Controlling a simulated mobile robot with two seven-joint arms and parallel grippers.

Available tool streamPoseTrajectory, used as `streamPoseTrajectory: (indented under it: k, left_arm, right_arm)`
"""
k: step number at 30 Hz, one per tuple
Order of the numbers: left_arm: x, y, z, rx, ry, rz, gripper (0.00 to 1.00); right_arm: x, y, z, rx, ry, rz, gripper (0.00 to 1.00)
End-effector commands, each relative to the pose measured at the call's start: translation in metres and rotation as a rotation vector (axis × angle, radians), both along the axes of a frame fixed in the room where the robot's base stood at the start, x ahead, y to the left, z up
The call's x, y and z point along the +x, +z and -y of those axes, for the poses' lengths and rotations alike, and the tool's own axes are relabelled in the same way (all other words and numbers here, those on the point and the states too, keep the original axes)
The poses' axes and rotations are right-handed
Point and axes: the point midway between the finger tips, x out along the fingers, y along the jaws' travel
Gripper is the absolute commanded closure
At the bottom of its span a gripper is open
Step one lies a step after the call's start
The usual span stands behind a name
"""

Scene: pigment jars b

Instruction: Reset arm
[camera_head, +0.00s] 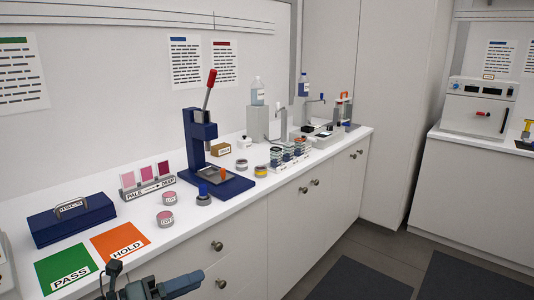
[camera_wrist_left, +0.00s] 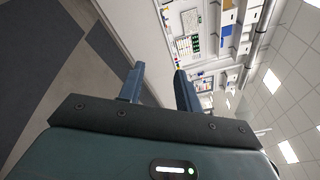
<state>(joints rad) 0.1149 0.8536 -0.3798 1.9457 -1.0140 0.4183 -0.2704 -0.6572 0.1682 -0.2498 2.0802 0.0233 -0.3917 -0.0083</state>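My left gripper (camera_head: 184,284) is low in the head view, in front of the counter's front edge and apart from everything on the counter. In the left wrist view its two fingers (camera_wrist_left: 157,85) stand apart with nothing between them. That view looks out over the floor, a far wall with shelves, and the ceiling. My right gripper is in neither view.
The white counter (camera_head: 120,215) bears a green PASS mat (camera_head: 68,272), an orange HOLD mat (camera_head: 120,242), a blue box (camera_head: 72,218), pink jars (camera_head: 166,219), and a blue press (camera_head: 197,140) with a red lever. Drawers with knobs line its front. The floor beyond is clear.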

Motion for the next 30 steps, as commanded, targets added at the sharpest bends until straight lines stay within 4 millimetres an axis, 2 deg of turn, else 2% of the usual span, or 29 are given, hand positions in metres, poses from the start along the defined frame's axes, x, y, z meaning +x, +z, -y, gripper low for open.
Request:
streamPoseTrajectory:
  k: [1,5,8,9,12,15,18,21,30]
  left_arm:
    - [-0.009,-0.012,0.01,-0.211,0.073,-0.143,0.66]
    - [-0.028,-0.059,0.01,-0.711,0.327,-0.546,0.66]
    - [-0.058,-0.114,0.005,-1.048,0.56,-0.881,0.66]
    - [-0.075,-0.137,0.004,-1.162,0.652,-1.007,0.66]
    - [-0.114,-0.18,0.009,-1.37,0.833,-1.254,0.66]
    - [-0.145,-0.205,0.016,-1.499,0.956,-1.419,0.66]
    - [-0.164,-0.218,0.022,-1.566,1.024,-1.511,0.66]
    - [-0.17,-0.223,0.024,-1.589,1.047,-1.544,0.66]
    - [-0.17,-0.223,0.024,-1.586,1.046,-1.543,0.66]
  right_arm:
    - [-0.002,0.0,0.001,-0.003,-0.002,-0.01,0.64]
    - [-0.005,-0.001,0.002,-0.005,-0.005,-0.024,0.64]
    - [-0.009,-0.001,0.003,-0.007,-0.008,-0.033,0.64]
    - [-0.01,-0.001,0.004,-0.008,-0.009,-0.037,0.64]
    - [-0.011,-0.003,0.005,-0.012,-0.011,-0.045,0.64]
    - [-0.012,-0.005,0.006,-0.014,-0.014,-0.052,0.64]
    - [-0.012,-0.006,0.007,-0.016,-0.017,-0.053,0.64]
    - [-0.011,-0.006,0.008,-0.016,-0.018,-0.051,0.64]
    - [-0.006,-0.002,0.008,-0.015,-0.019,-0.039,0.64]
